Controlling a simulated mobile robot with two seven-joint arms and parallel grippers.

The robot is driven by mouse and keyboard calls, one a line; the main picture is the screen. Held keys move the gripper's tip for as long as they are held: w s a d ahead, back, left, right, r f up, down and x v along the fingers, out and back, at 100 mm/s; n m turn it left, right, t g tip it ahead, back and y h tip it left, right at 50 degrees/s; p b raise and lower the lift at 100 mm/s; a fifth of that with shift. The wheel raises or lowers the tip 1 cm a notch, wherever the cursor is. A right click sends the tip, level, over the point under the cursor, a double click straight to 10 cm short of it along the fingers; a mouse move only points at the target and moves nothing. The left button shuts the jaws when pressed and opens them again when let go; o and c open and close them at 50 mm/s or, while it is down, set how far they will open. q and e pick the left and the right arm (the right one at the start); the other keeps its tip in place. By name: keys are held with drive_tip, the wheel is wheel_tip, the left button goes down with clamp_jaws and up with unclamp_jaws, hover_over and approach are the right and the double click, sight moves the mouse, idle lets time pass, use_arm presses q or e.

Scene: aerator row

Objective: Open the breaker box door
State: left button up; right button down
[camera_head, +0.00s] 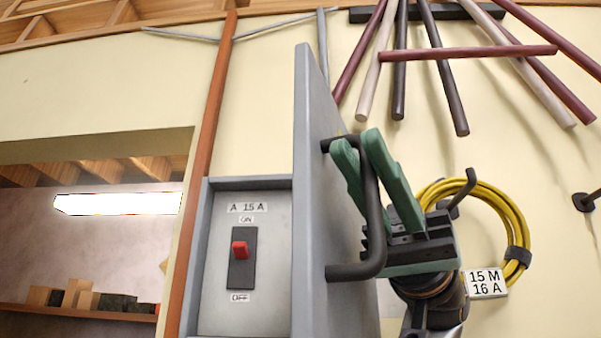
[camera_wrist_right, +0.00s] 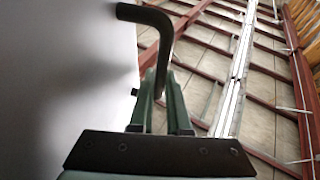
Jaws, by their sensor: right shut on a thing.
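The breaker box (camera_head: 245,320) is a grey box on the wall, with a red switch (camera_head: 240,249) on a black plate between ON and OFF labels. Its grey door (camera_head: 312,200) stands swung out from the box, seen nearly edge-on. A dark bent handle (camera_head: 374,220) is on the door's outer face. My right gripper (camera_head: 362,150) has green fingers and is shut on the handle. The handle (camera_wrist_right: 158,40) and the pale door face (camera_wrist_right: 65,80) also show in the right wrist view, with the fingers (camera_wrist_right: 161,90) around the handle's bar. My left gripper is not in view.
A yellow cable coil (camera_head: 515,225) hangs on a hook to the right, with a 15 M 16 A tag (camera_head: 486,283). Several rods (camera_head: 440,70) hang above. An opening at left shows a shelf with boxes (camera_head: 85,298) and a lamp.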

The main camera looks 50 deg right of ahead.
drive_tip(key=shift+s+d+n+g+h, duration=0.35)
drive_tip(key=shift+s+d+n+g, duration=0.45)
drive_tip(key=shift+s+g, duration=0.4)
drive_tip(key=shift+s+d+n+g+h, duration=0.35)
drive_tip(key=shift+s+d+n+g, duration=0.25)
drive_tip(key=shift+s+d+g, duration=0.6)
drive_tip(key=shift+w+a, duration=0.2)
drive_tip(key=shift+a, duration=0.05)
drive_tip(key=c, duration=1.2)
unclamp_jaws()
drive_tip(key=shift+o, duration=0.2)
drive_tip(key=b+v, duration=0.1)
drive_tip(key=v, duration=0.6)
drive_tip(key=shift+w+d, duration=0.2)
drive_tip(key=shift+f, duration=0.15)
